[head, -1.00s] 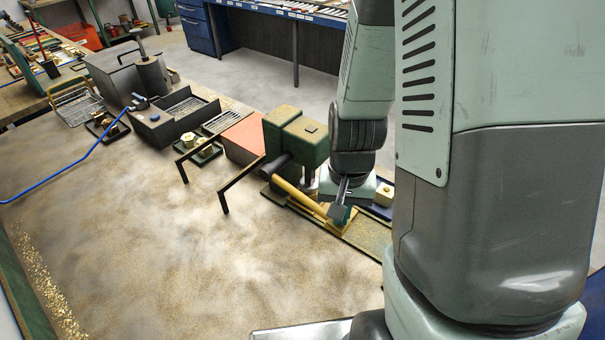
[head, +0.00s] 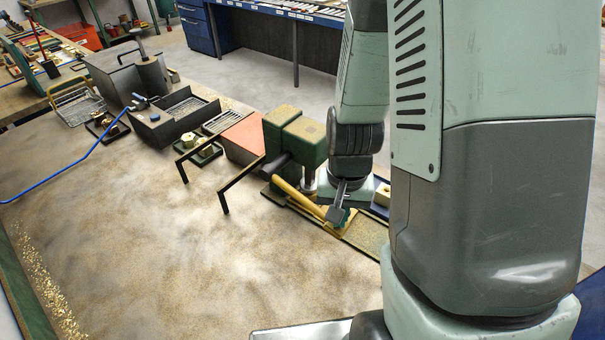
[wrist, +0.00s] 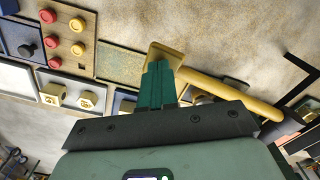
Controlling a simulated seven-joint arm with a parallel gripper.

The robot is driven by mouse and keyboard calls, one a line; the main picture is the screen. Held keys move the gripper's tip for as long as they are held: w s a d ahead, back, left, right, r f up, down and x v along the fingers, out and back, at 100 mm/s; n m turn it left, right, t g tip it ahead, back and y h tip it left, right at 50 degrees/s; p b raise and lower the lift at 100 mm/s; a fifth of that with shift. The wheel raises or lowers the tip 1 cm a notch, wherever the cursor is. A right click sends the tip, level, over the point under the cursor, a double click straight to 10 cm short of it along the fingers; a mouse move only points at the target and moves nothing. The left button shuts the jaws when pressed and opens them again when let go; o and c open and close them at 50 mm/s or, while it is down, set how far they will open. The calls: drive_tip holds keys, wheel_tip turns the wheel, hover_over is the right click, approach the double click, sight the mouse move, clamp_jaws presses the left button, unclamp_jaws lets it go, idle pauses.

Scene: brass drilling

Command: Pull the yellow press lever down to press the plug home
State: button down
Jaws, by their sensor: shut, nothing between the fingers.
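The lever also crosses the wrist view (wrist: 232,90), with a wider yellow end piece (wrist: 170,52). My gripper (head: 341,218) is at the lever's low end, fingers pointing down. In the wrist view its teal fingers (wrist: 157,78) are together with nothing between them and overlap the yellow end piece; whether they touch it I cannot tell. I cannot make out the plug.
A dark bent-bar frame (head: 222,192) stands left of the press, beside an orange-topped box (head: 243,138). A brass block (head: 383,195) lies on a blue tray to the right. A panel with red buttons (wrist: 77,25) shows in the wrist view.

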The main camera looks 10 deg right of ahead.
drive_tip(key=shift+f, duration=0.4)
drive_tip(key=shift+w+r, duration=0.1)
drive_tip(key=shift+r, duration=0.05)
idle(0.6)
drive_tip(key=shift+r, duration=0.45)
wheel_tip(320, 180, up, 7)
idle(0.9)
wheel_tip(320, 180, up, 10)
idle(1.1)
